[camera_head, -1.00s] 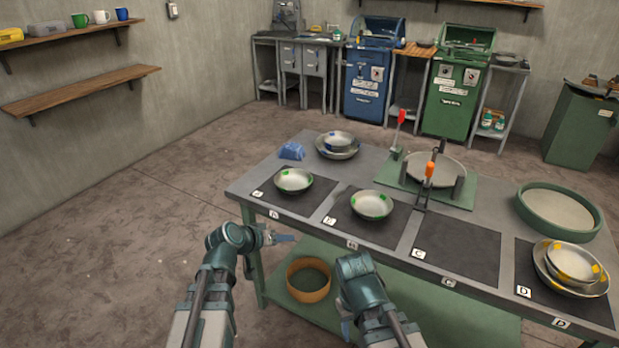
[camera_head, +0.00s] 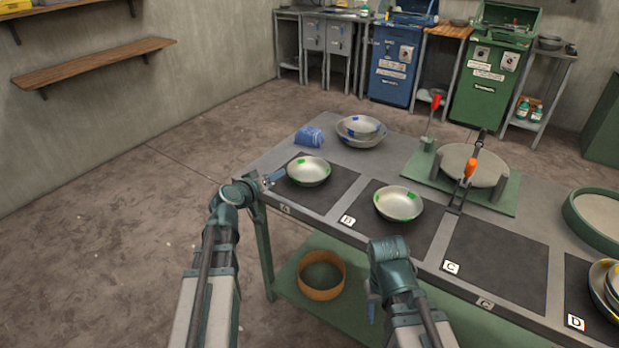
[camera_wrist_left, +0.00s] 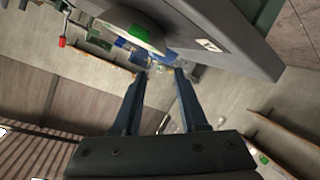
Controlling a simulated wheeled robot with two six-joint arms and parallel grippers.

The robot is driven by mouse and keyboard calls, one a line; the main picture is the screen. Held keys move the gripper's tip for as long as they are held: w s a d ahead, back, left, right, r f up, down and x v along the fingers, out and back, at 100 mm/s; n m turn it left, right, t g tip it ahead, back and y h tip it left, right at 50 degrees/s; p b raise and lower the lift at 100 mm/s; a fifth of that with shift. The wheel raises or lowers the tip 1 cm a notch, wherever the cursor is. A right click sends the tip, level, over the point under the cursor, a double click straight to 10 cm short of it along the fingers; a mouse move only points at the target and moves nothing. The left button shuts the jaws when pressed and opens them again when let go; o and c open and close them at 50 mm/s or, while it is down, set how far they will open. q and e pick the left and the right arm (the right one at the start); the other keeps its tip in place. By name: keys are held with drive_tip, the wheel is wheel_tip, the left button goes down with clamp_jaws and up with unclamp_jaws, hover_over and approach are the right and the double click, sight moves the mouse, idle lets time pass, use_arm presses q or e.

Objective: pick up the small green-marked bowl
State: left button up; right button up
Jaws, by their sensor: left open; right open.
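A metal bowl with green marks (camera_head: 309,172) sits on the dark mat at the left end of the table. A second green-marked bowl (camera_head: 398,204) sits on mat B; I cannot tell surely which is smaller. My left gripper (camera_head: 277,178) is open, close to the left rim of the first bowl; contact is unclear. In the left wrist view the open left fingers (camera_wrist_left: 160,76) point toward the table edge, with a green-marked bowl (camera_wrist_left: 122,20) at the top, outside the fingers. My right gripper (camera_head: 372,308) hangs low before the table, its fingers mostly hidden.
The table (camera_head: 385,158) also holds a blue cloth (camera_head: 309,137), stacked blue-marked bowls (camera_head: 361,131), a green stand with a round disc (camera_head: 473,167), and yellow-marked bowls at right. Mat C (camera_head: 493,262) is empty. A brown round container (camera_head: 321,290) stands on the lower shelf.

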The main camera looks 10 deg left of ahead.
sight(290, 167)
use_arm(q)
drive_tip(key=b+x, duration=0.1)
drive_tip(key=x, duration=0.5)
drive_tip(key=shift+w+f+b, duration=0.1)
drive_tip(key=shift+w+b, duration=0.05)
drive_tip(key=shift+b, duration=0.2)
drive_tip(key=shift+w+f+b, duration=0.25)
drive_tip(key=shift+w+b, duration=0.05)
drive_tip(key=shift+w, duration=0.15)
drive_tip(key=b+x, duration=0.1)
drive_tip(key=x, duration=0.3)
drive_tip(key=shift+w+f, duration=0.1)
drive_tip(key=shift+f, duration=0.1)
drive_tip(key=shift+r, duration=0.1)
clamp_jaws()
idle(0.3)
